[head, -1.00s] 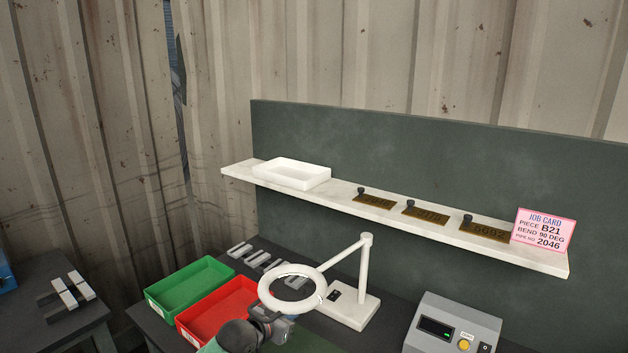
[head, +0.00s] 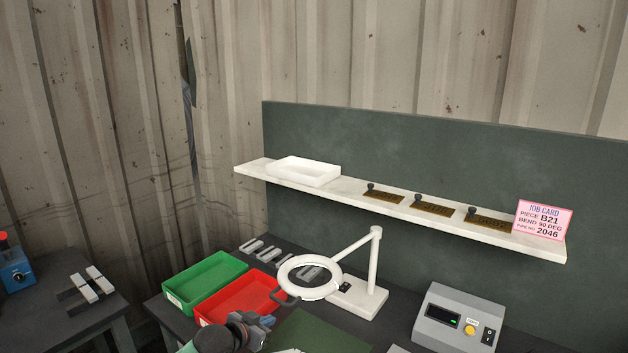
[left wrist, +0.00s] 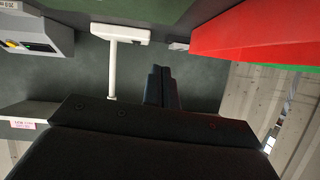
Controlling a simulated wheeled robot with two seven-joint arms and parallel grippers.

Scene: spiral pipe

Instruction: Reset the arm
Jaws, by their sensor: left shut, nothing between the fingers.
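My left gripper (head: 262,326) is low in the head view, in front of the red bin and below the ring magnifier lamp (head: 309,296). In the left wrist view its two dark fingers (left wrist: 161,82) are together with nothing between them. The wrist view is upside down; it shows the lamp's white post (left wrist: 112,70), the red bin (left wrist: 255,35) at upper right and part of the control box (left wrist: 40,38) at upper left. My right gripper is in neither view.
A green bin (head: 212,281) and a red bin (head: 243,297) stand on the bench, with grey blocks behind them. The control box (head: 455,319) is at right. A shelf (head: 350,193) carries a white tray (head: 303,171), brass plates and a job card (head: 542,219). A side table stands left.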

